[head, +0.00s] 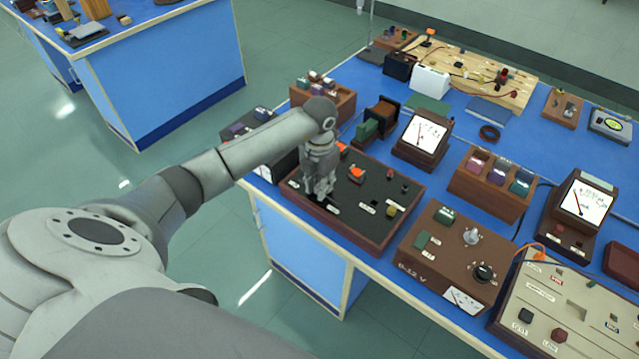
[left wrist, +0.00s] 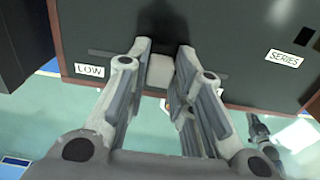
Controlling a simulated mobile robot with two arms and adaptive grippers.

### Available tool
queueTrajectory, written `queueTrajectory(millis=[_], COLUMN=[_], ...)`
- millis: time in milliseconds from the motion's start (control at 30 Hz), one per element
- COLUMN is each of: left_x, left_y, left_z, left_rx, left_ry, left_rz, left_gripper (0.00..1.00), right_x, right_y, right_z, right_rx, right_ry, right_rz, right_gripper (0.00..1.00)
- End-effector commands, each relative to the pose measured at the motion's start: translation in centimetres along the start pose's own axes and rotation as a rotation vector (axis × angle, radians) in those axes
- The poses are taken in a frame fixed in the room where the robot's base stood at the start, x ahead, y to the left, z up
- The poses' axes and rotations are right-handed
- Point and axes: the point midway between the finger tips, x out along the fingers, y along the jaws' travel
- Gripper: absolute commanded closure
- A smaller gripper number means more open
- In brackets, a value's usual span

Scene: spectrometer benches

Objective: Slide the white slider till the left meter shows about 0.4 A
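The white slider (left wrist: 160,72) sits in a dark slot on the black-topped wooden panel (head: 372,240), right of the LOW label (left wrist: 90,71) in the left wrist view. My left gripper (head: 318,192) points down at the panel's front left part. In the left wrist view its fingers (left wrist: 163,52) stand on both sides of the slider and appear closed on it. The gripper hides the slider in the head view. The left meter (head: 425,132) stands behind the panel; its needle is too small to read exactly.
An orange-marked switch (head: 357,173) and several terminals stand on the panel. A brown supply box (head: 455,250) is to its right, and a second meter (head: 584,198) stands further right. Blue bench top shows between items.

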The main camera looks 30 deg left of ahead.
Motion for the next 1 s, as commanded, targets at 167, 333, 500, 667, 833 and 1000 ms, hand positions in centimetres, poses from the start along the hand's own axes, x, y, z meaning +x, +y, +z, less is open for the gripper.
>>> queueTrajectory(millis=[167,333,500,667,833,1000], left_x=[0.0,0.0,-0.1,-0.1,-0.1,-0.1], left_y=[0.0,0.0,-2.0,-4.5,-4.8,-4.7], left_z=[0.0,0.0,0.1,0.0,0.0,0.0], left_rx=[0.0,0.0,0.004,0.004,-0.001,-0.002], left_ry=[0.0,0.0,0.0,0.0,0.0,0.0], left_rz=[0.0,0.0,-0.003,-0.003,0.001,0.002], left_gripper=[1.0,1.0,1.0,1.0,1.0,1.0], right_x=[0.0,0.0,-0.1,-0.2,-0.2,-0.2], right_y=[0.1,0.1,0.1,0.1,0.2,0.3], right_z=[0.0,0.0,0.0,0.0,0.0,0.0], right_rx=[0.0,0.0,-0.001,-0.001,-0.001,-0.001], right_ry=[0.0,0.0,0.0,0.0,0.0,0.0], right_rz=[0.001,0.001,0.002,0.001,0.002,0.003], right_gripper=[1.0,1.0,1.0,1.0,1.0,1.0])
